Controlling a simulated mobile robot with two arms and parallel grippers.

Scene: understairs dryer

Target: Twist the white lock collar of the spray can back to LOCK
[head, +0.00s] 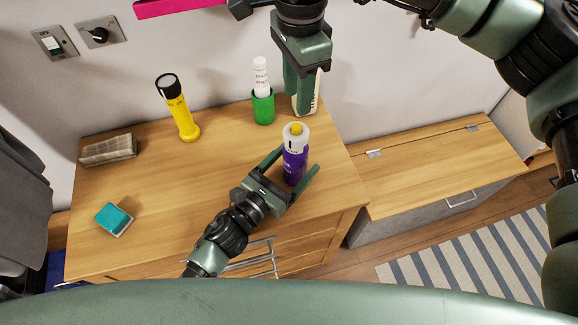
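The spray can (295,167) stands upright near the front right of the wooden cabinet top. It has a purple body, a white upper part (296,141) and a yellow top (296,129). Its lock marks are too small to read. My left gripper (299,160) reaches in from the lower left, with one finger on each side of the can's body. I cannot tell whether both fingers touch it. My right gripper (301,108) points down from above, behind the can and apart from it. Its finger gap is not clear from this angle.
A cream item (312,104) stands partly hidden behind my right gripper. A green cup with a white tube (263,106) and a yellow flashlight (178,110) stand behind left. A teal sponge (114,218) and a greyish block (108,149) lie left. A lower wooden bench (440,165) is right.

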